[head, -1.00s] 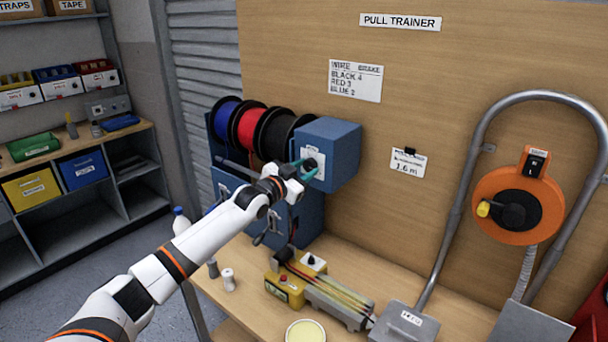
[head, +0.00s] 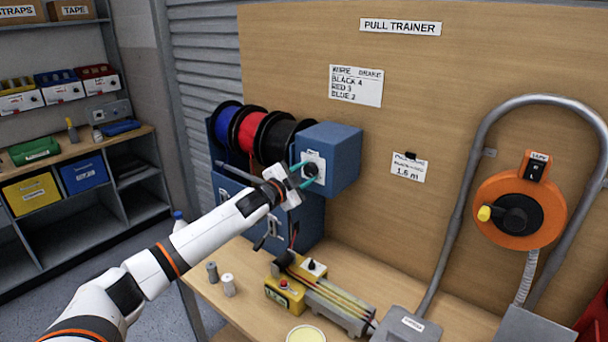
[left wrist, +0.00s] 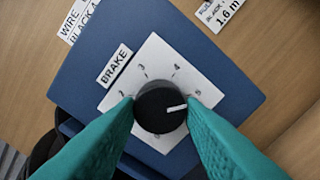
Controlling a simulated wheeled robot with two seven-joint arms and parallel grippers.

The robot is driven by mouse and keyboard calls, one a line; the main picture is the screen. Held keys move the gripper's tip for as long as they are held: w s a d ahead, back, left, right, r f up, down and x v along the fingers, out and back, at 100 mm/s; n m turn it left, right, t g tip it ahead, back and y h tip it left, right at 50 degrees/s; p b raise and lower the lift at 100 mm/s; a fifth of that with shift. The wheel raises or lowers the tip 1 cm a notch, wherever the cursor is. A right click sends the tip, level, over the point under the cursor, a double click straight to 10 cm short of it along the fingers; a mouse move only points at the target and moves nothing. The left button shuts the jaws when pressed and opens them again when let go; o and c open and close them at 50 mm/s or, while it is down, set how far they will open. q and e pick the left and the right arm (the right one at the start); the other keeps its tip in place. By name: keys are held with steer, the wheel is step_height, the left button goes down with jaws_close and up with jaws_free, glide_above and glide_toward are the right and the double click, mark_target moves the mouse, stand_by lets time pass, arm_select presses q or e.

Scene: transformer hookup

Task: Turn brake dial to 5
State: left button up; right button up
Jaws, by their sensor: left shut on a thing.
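The brake dial is a black round knob (left wrist: 152,115) with a white pointer line, on a white plate (left wrist: 150,60) numbered 2 to 5 in the left wrist view. The pointer aims right, close to the 5 and seemingly a little below it. The plate is on the blue brake box (head: 340,160), beside a BRAKE label (left wrist: 115,65). My left gripper (left wrist: 160,112) has its teal fingers on either side of the knob, shut on it. It also shows at the box in the head view (head: 306,172). My right gripper is out of view.
Blue, red and black wire spools (head: 247,130) stand left of the box. A wall card (head: 356,86) lists brake values by wire colour. A yellow device (head: 287,290) with wires sits on the bench below. An orange tape reel (head: 489,194) is at right.

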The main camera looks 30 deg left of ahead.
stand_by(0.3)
arm_select(q)
steer(key=o, duration=1)
steer(key=shift+s+f, duration=0.1)
steer(key=shift+s+f, duration=0.1)
steer(key=shift+s, duration=0.15)
steer(key=shift+s+a+b, duration=0.15)
steer(key=shift+s+b, duration=0.65)
steer(key=shift+s, duration=1.1)
steer(key=shift+s+a+b, duration=0.15)
steer(key=shift+s+b, duration=0.65)
steer(key=shift+s, duration=1.05)
steer(key=shift+s+a+b, duration=0.15)
steer(key=shift+s+b, duration=0.65)
steer(key=shift+s, duration=1.1)
